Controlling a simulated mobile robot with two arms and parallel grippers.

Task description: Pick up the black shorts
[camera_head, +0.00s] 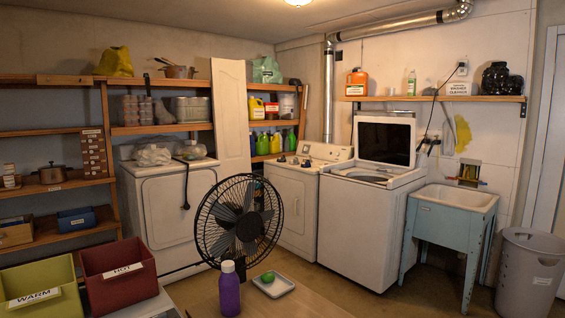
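I cannot make out any black shorts in the head view. The inside of the grey bin (528,281) at the lower right cannot be seen well. Neither of my grippers is in view.
A wooden table (310,302) in front bears a purple bottle (229,292) and a small tray (288,284) with a green item. A black fan (238,222) stands behind. Bins (118,293) are at lower left. A blue sink (447,228) stands right; floor before it is clear.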

